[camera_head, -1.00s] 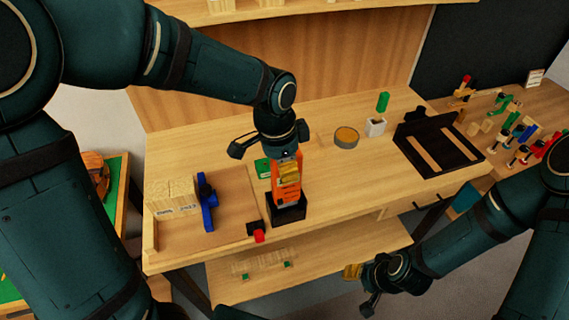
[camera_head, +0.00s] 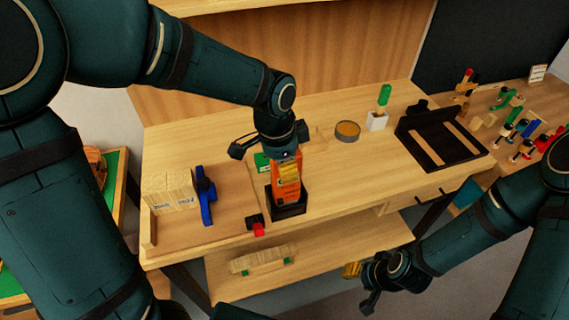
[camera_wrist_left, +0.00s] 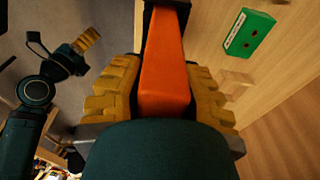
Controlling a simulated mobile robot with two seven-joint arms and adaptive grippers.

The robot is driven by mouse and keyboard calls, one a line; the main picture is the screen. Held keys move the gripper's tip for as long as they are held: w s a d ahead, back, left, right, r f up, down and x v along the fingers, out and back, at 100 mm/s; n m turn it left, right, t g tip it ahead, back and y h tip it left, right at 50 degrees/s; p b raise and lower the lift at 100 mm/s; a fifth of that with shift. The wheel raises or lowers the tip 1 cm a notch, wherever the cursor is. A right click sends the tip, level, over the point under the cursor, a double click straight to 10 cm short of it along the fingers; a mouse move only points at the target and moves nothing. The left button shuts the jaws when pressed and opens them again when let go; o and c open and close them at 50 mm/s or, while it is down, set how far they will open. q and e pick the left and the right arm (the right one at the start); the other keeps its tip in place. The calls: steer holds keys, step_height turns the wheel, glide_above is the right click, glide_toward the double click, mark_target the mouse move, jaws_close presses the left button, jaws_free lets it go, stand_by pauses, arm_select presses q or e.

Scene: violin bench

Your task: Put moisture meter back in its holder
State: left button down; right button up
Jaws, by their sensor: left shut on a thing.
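The moisture meter (camera_head: 287,193) is an orange upright block. My left gripper (camera_head: 288,172) is shut on it from above, with a yellow finger on either side. The meter's lower end is at the black holder (camera_head: 289,211) near the bench's front edge and appears to be inside its walls. In the left wrist view the orange meter (camera_wrist_left: 165,75) sits between the yellow fingers, and its far end meets the dark holder (camera_wrist_left: 168,4). How deep it sits is hidden. My right gripper (camera_head: 352,270) is off the front of the bench, away from the meter.
A green box (camera_head: 262,162) lies just behind the holder. A red-and-black item (camera_head: 256,226) and a blue clamp (camera_head: 206,195) are to its left. A round tin (camera_head: 347,131) and a black tray (camera_head: 440,143) stand to the right. Bench right of the holder is clear.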

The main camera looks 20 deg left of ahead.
arm_select(q)
steer(key=shift+f+b, duration=0.4)
steer(key=shift+f, duration=0.25)
steer(key=c, duration=0.7)
jaws_free()
steer(key=shift+r, duration=0.15)
